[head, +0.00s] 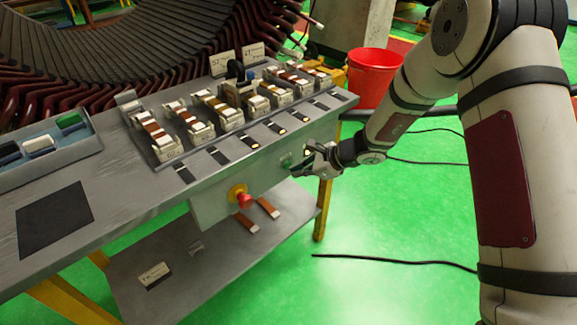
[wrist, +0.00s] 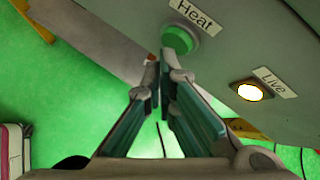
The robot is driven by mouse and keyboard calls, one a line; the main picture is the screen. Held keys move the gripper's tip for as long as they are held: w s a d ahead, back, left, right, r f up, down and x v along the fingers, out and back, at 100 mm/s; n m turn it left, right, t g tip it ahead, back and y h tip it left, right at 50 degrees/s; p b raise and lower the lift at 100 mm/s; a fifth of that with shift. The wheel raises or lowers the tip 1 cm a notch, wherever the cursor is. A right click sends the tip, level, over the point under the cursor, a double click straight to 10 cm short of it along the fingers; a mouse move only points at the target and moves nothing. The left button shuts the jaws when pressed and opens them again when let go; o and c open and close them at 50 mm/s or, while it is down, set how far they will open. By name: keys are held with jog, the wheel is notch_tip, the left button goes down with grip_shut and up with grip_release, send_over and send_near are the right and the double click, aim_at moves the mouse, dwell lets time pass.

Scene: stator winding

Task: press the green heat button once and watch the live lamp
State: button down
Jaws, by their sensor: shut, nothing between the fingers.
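The green heat button (wrist: 178,40) sits on the grey front panel under a label reading "Heat" in the wrist view. In the head view the button (head: 286,161) shows on the bench's front face, just left of my gripper (head: 305,160). My gripper (wrist: 158,82) is shut and empty, its fingertips just below the button in the wrist view; I cannot tell whether they touch it. The live lamp (wrist: 250,91) is to the right beside a "Live" label (wrist: 274,81) and glows pale yellow-white. In the head view the lamp (head: 309,150) is partly hidden by my gripper.
A red mushroom button on a yellow base (head: 240,197) is on the same panel, to the left. Several coil blocks (head: 232,112) stand on the bench top (head: 110,175). A lower shelf (head: 190,265) lies below. A red bucket (head: 374,78) and black cables (head: 395,261) are on the right.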

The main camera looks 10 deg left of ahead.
jog(key=shift+s+d, duration=0.25)
jog(key=shift+d, duration=0.05)
jog(key=shift+d, duration=0.1)
jog(key=shift+s+d, duration=0.75)
jog(key=shift+d, duration=0.2)
jog(key=shift+s+d, duration=0.75)
jog(key=shift+d, duration=0.2)
jog(key=c, duration=2.4)
grip_release()
